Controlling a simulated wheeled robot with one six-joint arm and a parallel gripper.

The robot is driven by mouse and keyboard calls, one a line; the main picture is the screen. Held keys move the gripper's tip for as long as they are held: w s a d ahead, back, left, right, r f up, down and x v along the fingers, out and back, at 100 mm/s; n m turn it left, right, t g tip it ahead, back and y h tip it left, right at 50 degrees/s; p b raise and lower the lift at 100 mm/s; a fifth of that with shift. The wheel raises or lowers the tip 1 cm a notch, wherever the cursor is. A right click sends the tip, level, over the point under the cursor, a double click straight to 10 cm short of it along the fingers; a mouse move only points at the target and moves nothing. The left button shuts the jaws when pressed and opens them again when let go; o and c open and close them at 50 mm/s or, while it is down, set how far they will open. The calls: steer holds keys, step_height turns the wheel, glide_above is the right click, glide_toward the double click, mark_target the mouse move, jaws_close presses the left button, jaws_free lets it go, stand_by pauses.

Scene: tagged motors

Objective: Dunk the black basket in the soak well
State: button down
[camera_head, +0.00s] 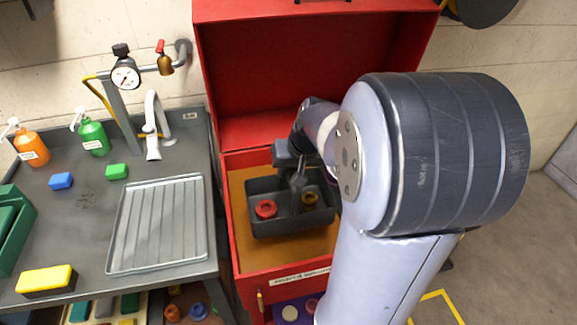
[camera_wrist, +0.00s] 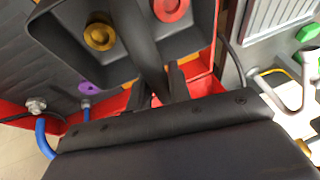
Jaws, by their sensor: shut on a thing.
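The black basket (camera_head: 290,227) holds a red ring-shaped part (camera_head: 265,209) and a brass-coloured one (camera_head: 309,199). It is over the brown surface of the soak well (camera_head: 243,215), inside the open red cabinet; whether its bottom touches the surface I cannot tell. My gripper (camera_head: 296,182) is shut on the basket's upright handle, in the middle of the basket. In the wrist view my gripper (camera_wrist: 163,88) grips the dark handle (camera_wrist: 138,35) between its fingers, with the brass part (camera_wrist: 100,35) and the red part (camera_wrist: 170,8) on either side.
The red lid (camera_head: 305,60) stands open behind the well. To the left is a grey bench with a ribbed drain tray (camera_head: 160,225), a tap (camera_head: 153,125), bottles and a yellow sponge (camera_head: 46,280). My arm hides the cabinet's right side.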

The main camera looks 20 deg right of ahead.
step_height(320, 180, down, 18)
steer(key=b, duration=1.5)
steer(key=shift+r, duration=0.2)
steer(key=shift+r, duration=0.1)
